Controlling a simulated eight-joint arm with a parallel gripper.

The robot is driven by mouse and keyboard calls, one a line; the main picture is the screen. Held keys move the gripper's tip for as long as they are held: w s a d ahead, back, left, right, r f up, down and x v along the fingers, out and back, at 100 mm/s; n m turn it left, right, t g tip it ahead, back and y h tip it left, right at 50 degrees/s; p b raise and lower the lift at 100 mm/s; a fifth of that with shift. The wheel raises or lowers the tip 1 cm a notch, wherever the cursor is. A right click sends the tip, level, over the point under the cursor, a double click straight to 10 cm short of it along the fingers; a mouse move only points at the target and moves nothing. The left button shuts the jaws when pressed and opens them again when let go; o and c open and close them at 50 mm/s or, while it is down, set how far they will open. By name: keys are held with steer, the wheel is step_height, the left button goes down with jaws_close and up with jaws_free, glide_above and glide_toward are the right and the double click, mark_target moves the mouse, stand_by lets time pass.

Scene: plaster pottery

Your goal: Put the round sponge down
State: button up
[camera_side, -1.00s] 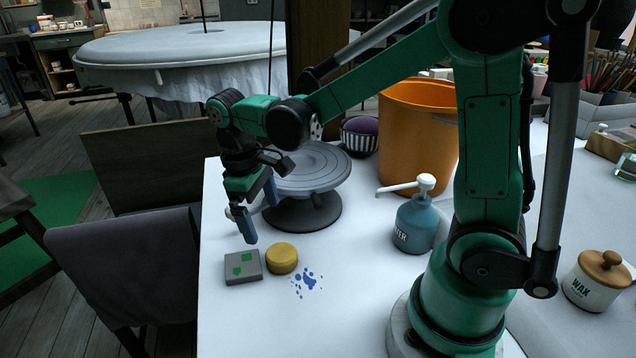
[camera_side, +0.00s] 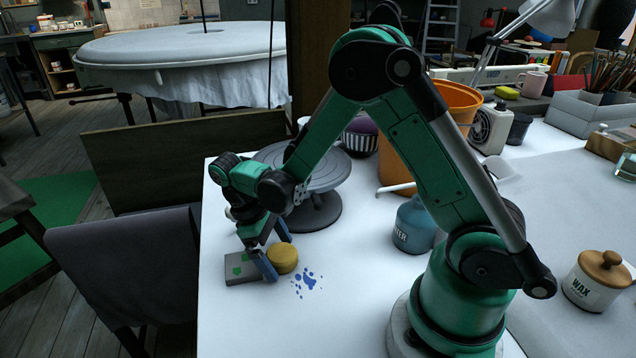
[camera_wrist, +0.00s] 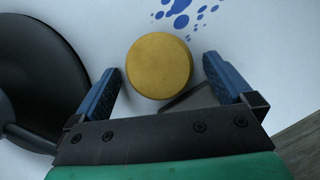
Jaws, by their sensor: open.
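The round yellow sponge (camera_side: 283,257) lies on the white table beside a grey square block with green patches (camera_side: 240,270). In the wrist view the sponge (camera_wrist: 159,66) sits between and just beyond my two blue fingertips, with a gap to each. My gripper (camera_side: 275,252) is open and low over the table, its fingers near the sponge and the block. In the wrist view my gripper (camera_wrist: 165,85) holds nothing. The block shows only partly there, as a dark corner (camera_wrist: 192,98) beside the sponge.
Blue paint spots (camera_side: 305,282) mark the table right of the sponge. A grey turntable (camera_side: 315,210) stands behind. A blue pump bottle (camera_side: 411,232) and an orange bucket (camera_side: 393,178) stand to the right, partly behind my arm. The front of the table is clear.

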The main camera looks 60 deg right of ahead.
steer(key=c, duration=1.3)
